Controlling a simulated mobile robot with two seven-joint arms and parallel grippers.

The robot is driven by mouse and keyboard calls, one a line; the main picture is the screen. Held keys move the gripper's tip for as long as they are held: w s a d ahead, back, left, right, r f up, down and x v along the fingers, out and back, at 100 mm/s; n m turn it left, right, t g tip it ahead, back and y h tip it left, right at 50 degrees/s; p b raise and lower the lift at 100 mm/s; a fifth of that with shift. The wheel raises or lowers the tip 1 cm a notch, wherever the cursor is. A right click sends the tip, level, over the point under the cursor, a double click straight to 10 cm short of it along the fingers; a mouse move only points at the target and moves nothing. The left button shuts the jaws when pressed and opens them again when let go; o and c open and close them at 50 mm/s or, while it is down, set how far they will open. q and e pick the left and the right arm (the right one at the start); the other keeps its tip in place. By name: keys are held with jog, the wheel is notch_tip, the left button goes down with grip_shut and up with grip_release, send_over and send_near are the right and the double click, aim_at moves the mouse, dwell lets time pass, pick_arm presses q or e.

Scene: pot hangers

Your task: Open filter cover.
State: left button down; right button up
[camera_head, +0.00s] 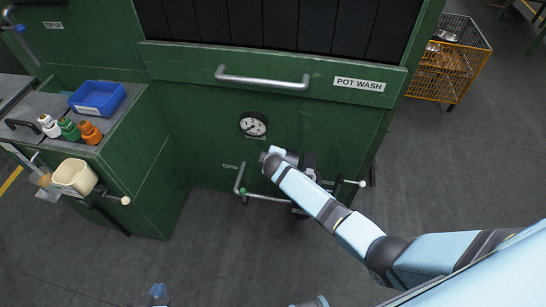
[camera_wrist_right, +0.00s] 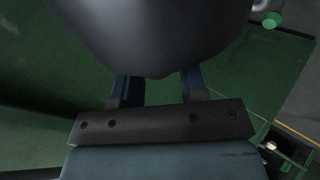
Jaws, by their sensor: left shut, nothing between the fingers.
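The green pot-wash machine fills the middle of the head view. Its front panel (camera_head: 262,80) has a long silver handle and a POT WASH label. I cannot tell for certain which part is the filter cover. My right arm reaches in from the right, and my right gripper (camera_head: 310,165) is low at the machine's front, partly hidden by my wrist. In the right wrist view its two fingers (camera_wrist_right: 160,90) stand apart, with their tips hidden by a large grey rounded shape. My left gripper (camera_head: 157,291) is shut and empty, small at the bottom edge, away from the machine.
A pipe with a green knob (camera_head: 243,191) runs low along the machine front, below a round gauge (camera_head: 253,124). At left a side counter holds a blue tray (camera_head: 97,98) and several bottles. A yellow wire crate (camera_head: 447,68) stands at right. The front floor is clear.

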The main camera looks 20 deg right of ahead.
jog(key=shift+o, duration=1.4)
jog(key=shift+s+r, duration=0.15)
jog(key=p+v, duration=0.2)
jog(key=v, duration=1.1)
jog(key=shift+s, duration=0.2)
jog(key=shift+a, duration=0.1)
